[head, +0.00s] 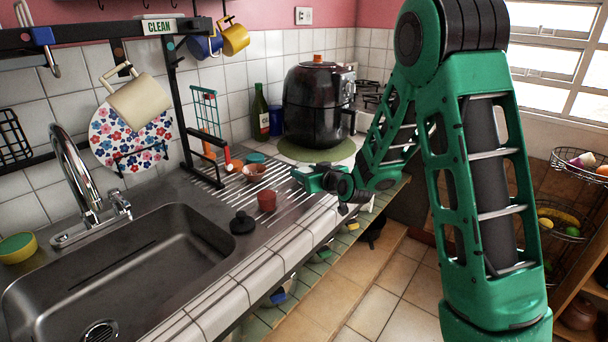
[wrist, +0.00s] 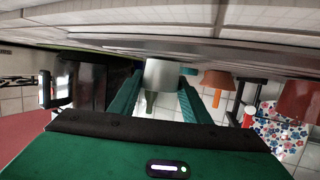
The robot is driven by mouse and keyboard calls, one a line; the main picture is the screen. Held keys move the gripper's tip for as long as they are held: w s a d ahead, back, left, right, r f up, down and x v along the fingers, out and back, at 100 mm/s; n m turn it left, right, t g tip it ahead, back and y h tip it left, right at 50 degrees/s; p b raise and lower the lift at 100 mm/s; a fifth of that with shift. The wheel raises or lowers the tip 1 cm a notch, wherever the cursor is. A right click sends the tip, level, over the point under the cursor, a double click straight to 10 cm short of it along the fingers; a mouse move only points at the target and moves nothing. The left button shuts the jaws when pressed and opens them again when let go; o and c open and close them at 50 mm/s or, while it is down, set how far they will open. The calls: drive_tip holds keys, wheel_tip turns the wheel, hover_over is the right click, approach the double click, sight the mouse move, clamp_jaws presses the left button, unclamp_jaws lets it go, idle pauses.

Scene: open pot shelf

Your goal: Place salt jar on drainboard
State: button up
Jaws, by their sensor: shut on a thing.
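My gripper (head: 301,177) is low over the right end of the grooved metal drainboard (head: 289,207), its fingers pointing left. In the wrist view, my gripper (wrist: 160,88) is shut on a pale grey-white cylindrical thing, which I take to be the salt jar (wrist: 161,73). One green finger is on each side of it. In the head view the jar is hidden or too small to make out. I cannot tell whether the jar touches the drainboard.
A terracotta pot (head: 254,172) and a reddish pot (head: 267,200) stand on the drainboard near my gripper. A black stopper-like thing (head: 243,222) lies by the sink (head: 130,265). A black air fryer (head: 317,105) and a green bottle (head: 260,112) stand behind. Bare grooves show right of the reddish pot.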

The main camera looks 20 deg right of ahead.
drive_tip(key=o, duration=1.1)
drive_tip(key=shift+o, duration=0.2)
drive_tip(key=v, duration=1.2)
drive_tip(key=s+d+f+m+g+h, duration=0.2)
drive_tip(key=s+d+g, duration=0.35)
drive_tip(key=s, duration=0.45)
drive_tip(key=s+d+f+m+g+h, duration=0.15)
drive_tip(key=s+d+g, duration=0.25)
drive_tip(key=s+d, duration=0.5)
drive_tip(key=s+r+m+g, duration=0.2)
drive_tip(key=s+m+g, duration=0.3)
drive_tip(key=s, duration=1.6)
drive_tip(key=shift+r, duration=0.4)
